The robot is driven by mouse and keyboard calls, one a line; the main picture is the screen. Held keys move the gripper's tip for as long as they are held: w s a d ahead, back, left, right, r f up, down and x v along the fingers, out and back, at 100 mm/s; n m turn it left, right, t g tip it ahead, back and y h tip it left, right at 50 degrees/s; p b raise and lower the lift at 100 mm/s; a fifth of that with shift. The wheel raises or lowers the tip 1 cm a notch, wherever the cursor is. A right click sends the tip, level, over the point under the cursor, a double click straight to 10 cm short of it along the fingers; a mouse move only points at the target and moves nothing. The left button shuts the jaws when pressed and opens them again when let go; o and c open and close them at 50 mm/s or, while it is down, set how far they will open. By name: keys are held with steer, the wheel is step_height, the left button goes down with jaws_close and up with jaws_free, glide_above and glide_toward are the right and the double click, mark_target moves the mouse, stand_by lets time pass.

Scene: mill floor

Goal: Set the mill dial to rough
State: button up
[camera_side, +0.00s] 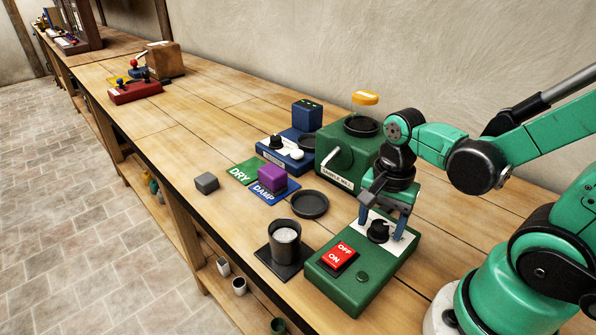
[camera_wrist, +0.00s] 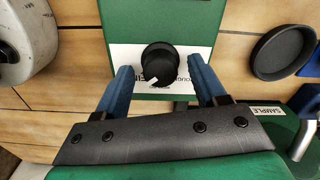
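The mill's dial is a black round knob (camera_side: 378,232) on a white label plate (camera_side: 403,243), on top of a green box (camera_side: 345,290). In the wrist view the knob (camera_wrist: 160,62) has a white pointer (camera_wrist: 152,83) aimed toward the bottom and slightly left of the picture. The plate's lettering is upside down there and partly hidden by the knob, so I cannot tell which setting the pointer marks. My gripper (camera_wrist: 160,66) is open, its blue fingers on either side of the knob with gaps. In the side view my gripper (camera_side: 381,228) points down over the dial.
A red OFF/ON switch (camera_side: 339,257) sits on the same box. A dark cup (camera_side: 285,240) of pale material stands left of it. A black dish (camera_side: 309,204), a green SAMPLE box (camera_side: 345,150) and a purple block (camera_side: 272,177) on the DAMP mat are behind.

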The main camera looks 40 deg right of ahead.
jaws_close()
steer(key=shift+n, duration=0.3)
steer(key=n, duration=0.4)
steer(key=shift+n, duration=0.3)
steer(key=n, duration=1.4)
steer(key=shift+n, duration=0.6)
